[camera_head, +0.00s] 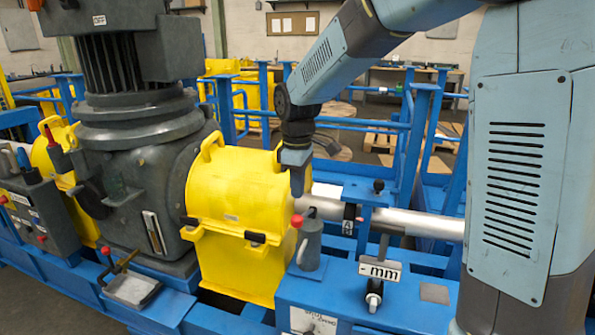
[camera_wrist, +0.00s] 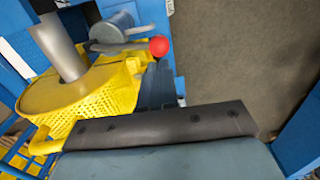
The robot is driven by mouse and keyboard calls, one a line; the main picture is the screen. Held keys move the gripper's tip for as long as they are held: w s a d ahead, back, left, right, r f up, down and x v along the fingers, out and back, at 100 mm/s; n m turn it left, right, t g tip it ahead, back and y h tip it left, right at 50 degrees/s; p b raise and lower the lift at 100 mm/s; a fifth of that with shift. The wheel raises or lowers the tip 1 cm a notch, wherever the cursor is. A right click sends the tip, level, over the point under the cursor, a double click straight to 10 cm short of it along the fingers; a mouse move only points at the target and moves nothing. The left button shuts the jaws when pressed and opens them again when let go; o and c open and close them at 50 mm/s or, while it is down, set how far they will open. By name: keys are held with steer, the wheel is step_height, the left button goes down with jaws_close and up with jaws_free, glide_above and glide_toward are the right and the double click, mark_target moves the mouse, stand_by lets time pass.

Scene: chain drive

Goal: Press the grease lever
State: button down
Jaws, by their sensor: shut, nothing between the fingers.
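The grease lever is a rod with a red ball knob (camera_head: 297,221) beside a grey pump cylinder (camera_head: 311,243) on the blue frame, in front of the yellow guard. In the wrist view the red ball (camera_wrist: 159,46) ends a grey rod (camera_wrist: 125,46) that runs beside the grey cylinder (camera_wrist: 112,26). My gripper (camera_head: 297,193) is shut and empty, pointing down, above the red ball in the head view. In the wrist view its fingers (camera_wrist: 158,75) lie just below the ball. A small gap seems to show; contact cannot be told.
The yellow guard (camera_head: 235,190) stands close to the left of my gripper. A silver shaft (camera_head: 425,224) runs right, past a blue bracket and an "mm" plate (camera_head: 380,270). Grey floor (camera_wrist: 235,50) shows beside the lever.

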mark_target(298, 216)
step_height(298, 216, down, 6)
steer(key=shift+r, duration=0.1)
stand_by(0.5)
